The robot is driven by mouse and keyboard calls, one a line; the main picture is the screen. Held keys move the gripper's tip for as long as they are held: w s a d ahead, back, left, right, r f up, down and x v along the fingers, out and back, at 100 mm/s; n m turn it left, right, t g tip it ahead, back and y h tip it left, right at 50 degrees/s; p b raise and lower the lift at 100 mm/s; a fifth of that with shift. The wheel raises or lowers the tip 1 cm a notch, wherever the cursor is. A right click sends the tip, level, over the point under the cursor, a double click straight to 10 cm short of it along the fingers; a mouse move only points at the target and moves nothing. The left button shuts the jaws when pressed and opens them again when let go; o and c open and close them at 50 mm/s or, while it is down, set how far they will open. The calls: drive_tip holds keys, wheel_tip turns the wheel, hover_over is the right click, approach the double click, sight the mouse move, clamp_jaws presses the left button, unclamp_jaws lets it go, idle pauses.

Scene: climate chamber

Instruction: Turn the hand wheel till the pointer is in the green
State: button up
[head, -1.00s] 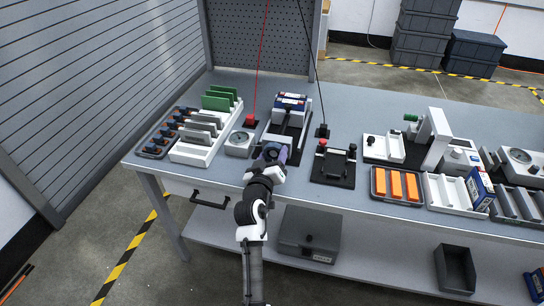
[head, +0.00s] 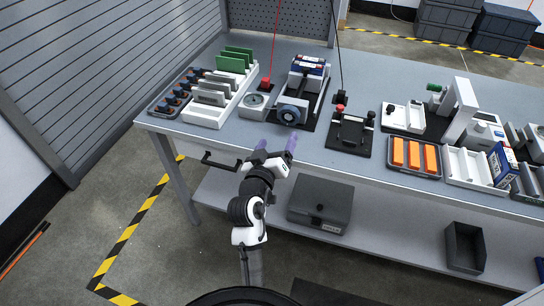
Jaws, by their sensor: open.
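A white rack (head: 207,120) with green and grey plates stands left. A black fixture (head: 349,135) with a handle and a tray of orange blocks (head: 391,162) stand right. A dark bar handle (head: 220,163) juts from the table's front. A red cable and a black cable hang behind.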

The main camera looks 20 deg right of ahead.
drive_tip(key=v, duration=0.3)
drive_tip(key=shift+s+a+b, duration=0.15)
drive_tip(key=shift+s+b, duration=0.1)
drive_tip(key=shift+b, duration=0.05)
drive_tip(key=shift+w, duration=0.1)
